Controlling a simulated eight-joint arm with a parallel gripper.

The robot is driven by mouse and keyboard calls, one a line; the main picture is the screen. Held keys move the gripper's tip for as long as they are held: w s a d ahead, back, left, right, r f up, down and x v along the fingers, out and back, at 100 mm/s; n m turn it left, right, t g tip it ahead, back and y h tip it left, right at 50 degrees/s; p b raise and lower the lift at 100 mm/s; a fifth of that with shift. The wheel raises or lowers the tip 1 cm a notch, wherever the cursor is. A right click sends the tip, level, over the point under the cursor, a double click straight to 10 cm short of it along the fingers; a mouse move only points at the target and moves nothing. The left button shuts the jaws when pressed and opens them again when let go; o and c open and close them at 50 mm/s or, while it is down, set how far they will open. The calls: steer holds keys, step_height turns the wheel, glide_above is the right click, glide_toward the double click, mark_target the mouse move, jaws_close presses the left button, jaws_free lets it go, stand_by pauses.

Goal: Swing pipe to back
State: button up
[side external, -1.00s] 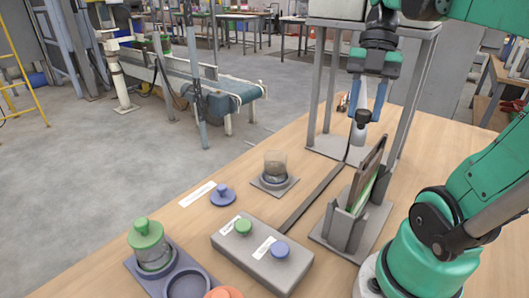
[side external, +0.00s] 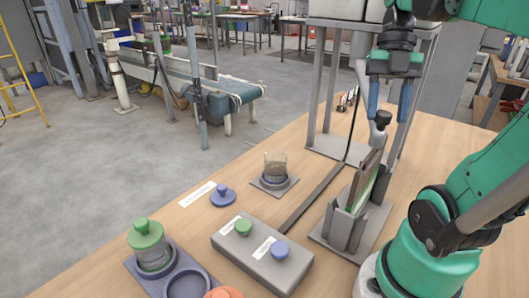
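The pipe (side external: 377,138) is a short pale grey spout with a dark round knob (side external: 383,118) on top. It stands under the hopper frame, just behind the upright dark panel, which may hide its lower end. My gripper (side external: 388,119) points down over the knob. Its two blue fingers are apart, one on each side of the knob, with a visible gap at the right finger. Whether the left finger touches the knob I cannot tell.
A dark panel (side external: 366,180) stands in a grey holder in front of the pipe. A glass jar (side external: 275,164) of pellets sits on a small base. A button box (side external: 262,254), a blue knobbed lid (side external: 223,195) and a green-lidded jar (side external: 150,246) are nearer.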

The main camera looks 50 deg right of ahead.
steer(key=shift+o, duration=0.9)
step_height(320, 180, up, 10)
steer(key=d, duration=0.1)
steer(key=shift+w, duration=0.3)
steer(key=shift+f, duration=0.15)
steer(key=w+a+f+m+t+h, duration=0.2)
steer(key=w+a+f+m+t, duration=0.2)
steer(key=f+m, duration=0.5)
steer(key=w+a+f+m+t+h, duration=0.2)
steer(key=w+a+f+m+t, duration=0.3)
steer(key=m, duration=0.9)
steer(key=w+a+f, duration=0.3)
steer(key=a+f, duration=0.2)
steer(key=shift+w, duration=0.3)
